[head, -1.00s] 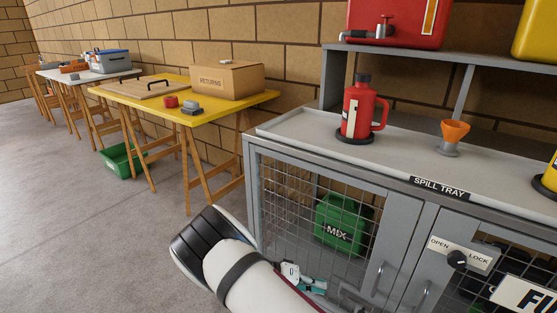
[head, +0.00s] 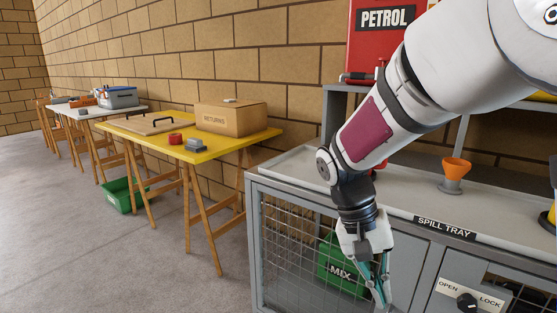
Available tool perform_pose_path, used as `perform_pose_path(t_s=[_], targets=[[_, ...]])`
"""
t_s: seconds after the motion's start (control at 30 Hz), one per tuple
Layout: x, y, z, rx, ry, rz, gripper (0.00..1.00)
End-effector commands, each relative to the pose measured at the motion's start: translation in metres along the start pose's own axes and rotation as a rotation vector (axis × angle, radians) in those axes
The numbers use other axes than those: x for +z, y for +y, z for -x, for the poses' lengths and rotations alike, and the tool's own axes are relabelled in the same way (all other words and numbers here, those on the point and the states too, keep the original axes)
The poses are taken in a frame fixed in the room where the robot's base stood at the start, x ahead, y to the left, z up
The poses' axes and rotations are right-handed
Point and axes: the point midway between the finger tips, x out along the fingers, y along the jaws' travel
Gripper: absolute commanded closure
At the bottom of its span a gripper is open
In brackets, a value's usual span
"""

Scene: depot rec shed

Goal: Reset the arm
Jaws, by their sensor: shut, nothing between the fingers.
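My gripper (head: 382,292) hangs from my white arm, pointing down in front of the cabinet's mesh door. It is shut and empty. My arm comes in from the upper right and bends down at the wrist. It hides most of the red jug on the spill tray; only a small red bit shows beside the arm.
A grey cabinet (head: 405,262) with a spill tray (head: 300,160) on top stands close. An orange funnel (head: 455,172) is on the tray and a green MIX can (head: 335,265) inside. A red petrol can (head: 372,40) sits above. A yellow table (head: 215,152) stands left, with open floor before it.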

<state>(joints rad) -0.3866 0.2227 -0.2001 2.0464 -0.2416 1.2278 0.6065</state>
Motion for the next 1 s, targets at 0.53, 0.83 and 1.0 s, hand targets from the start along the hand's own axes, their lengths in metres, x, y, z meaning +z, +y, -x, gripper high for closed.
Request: perform_pose_path(t_s=[0.53,0.83,1.0], targets=[[0.155,0.085,0.023,-0.3,0.104,0.16,1.0],[0.21,0.094,0.006,-0.361,0.185,0.223,1.0],[0.231,0.094,-0.004,-0.377,0.224,0.246,1.0]])
